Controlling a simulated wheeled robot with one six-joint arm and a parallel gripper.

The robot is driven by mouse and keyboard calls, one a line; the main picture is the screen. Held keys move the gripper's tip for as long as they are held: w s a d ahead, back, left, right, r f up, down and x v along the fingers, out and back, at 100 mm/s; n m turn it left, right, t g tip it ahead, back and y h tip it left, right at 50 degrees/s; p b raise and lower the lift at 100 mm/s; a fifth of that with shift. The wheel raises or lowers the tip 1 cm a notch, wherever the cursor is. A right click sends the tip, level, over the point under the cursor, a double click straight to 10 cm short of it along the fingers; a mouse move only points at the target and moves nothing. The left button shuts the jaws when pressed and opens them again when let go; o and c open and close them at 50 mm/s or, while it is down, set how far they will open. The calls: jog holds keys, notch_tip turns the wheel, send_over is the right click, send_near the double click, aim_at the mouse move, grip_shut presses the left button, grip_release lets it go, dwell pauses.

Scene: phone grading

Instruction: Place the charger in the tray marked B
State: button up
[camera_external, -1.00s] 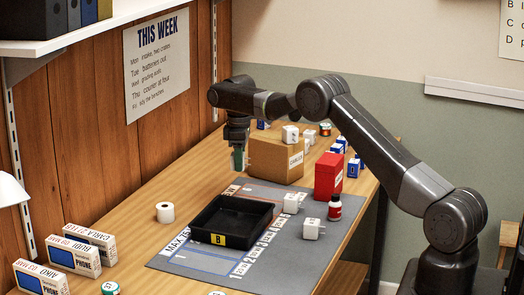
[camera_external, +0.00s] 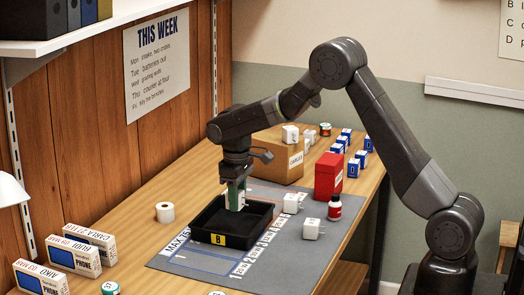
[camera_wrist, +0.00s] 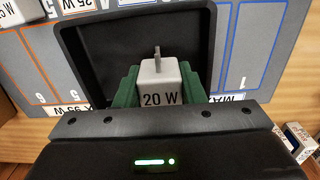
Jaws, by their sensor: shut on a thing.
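The tray marked B (camera_external: 262,234) is black with a yellow label at its front and lies on the grey mat; its dark floor and rim (camera_wrist: 75,48) fill the middle of the wrist view. My gripper (camera_external: 236,200) points down over the tray. It is shut on a white charger (camera_wrist: 159,84) labelled 20 W, held between green finger pads, with its prong facing away from the palm. In the external view the charger (camera_external: 236,199) shows at the fingertips, over the tray. I cannot tell whether it touches the tray floor.
Two white chargers (camera_external: 291,203) (camera_external: 311,229) stand on the mat to the right of the tray. A red box (camera_external: 328,175) and a small red bottle (camera_external: 335,208) stand behind them. A cardboard box (camera_external: 275,158) is behind the tray, and phone boxes (camera_external: 73,254) stand at left.

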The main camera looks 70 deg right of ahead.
jog(key=shift+f+p, duration=0.35)
jog(key=shift+f, duration=3.75)
jog(key=o, duration=1)
jog(key=shift+w, duration=0.1)
jog(key=shift+r, duration=0.15)
